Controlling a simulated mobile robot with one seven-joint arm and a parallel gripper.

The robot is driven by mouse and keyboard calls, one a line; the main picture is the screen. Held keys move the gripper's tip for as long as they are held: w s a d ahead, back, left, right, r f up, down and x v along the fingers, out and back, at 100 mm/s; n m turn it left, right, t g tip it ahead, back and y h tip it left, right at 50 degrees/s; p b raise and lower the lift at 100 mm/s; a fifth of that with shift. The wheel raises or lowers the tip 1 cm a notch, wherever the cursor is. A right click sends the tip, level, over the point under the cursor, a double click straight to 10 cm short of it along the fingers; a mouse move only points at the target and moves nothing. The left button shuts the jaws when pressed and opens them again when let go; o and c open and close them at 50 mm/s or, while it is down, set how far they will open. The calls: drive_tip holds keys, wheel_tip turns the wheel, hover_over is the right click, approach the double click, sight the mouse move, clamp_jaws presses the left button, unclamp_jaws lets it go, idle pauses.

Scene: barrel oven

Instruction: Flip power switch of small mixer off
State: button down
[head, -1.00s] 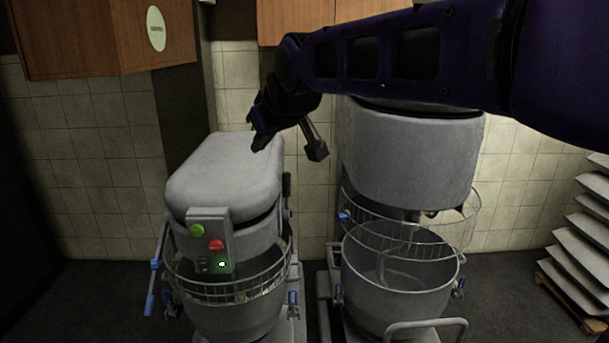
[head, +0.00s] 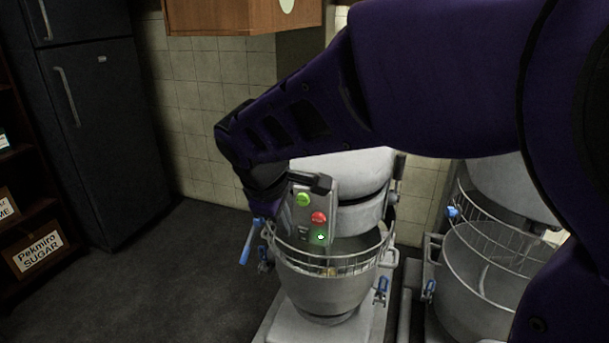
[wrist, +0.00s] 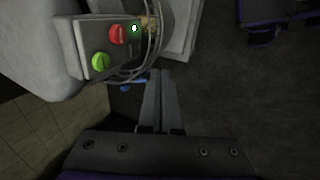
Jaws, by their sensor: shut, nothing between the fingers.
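The small mixer (head: 345,165) has a grey control panel (head: 329,203) on its front. The panel carries a green button (head: 303,199), a red button (head: 319,217), a lit green lamp (head: 321,237) and a small dark power switch (head: 303,232) beside the lamp. In the wrist view the green button (wrist: 101,62), red button (wrist: 117,34) and lit lamp (wrist: 134,28) show at upper left; I cannot make out the switch there. My gripper (wrist: 160,74) is shut and empty, its fingers beside the panel. In the head view my gripper is left of the panel, its fingertips hard to make out.
The mixer's wire guard (head: 350,262) and bowl (head: 328,293) sit below the panel. A blue-handled lever (head: 251,242) stands at the mixer's left. A larger mixer (head: 490,240) stands close on the right. Open floor (head: 150,275) lies left, before a dark fridge (head: 85,120).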

sight(300, 231)
drive_tip(key=w+f+b, duration=0.1)
drive_tip(key=w+f, duration=0.1)
drive_tip(key=w+d+f+b, duration=0.1)
drive_tip(key=w+f+b, duration=0.1)
drive_tip(key=f, duration=0.1)
drive_tip(key=w+d+f+b, duration=0.1)
drive_tip(key=w+f+b, duration=0.1)
drive_tip(key=f, duration=0.1)
drive_tip(key=shift+w+d+f, duration=0.2)
drive_tip(key=shift+w+f, duration=0.05)
drive_tip(key=shift+w, duration=0.15)
drive_tip(key=shift+w+d, duration=0.15)
drive_tip(key=shift+w, duration=0.35)
drive_tip(key=shift+w+d, duration=0.1)
drive_tip(key=shift+w, duration=0.2)
drive_tip(key=shift+r, duration=0.1)
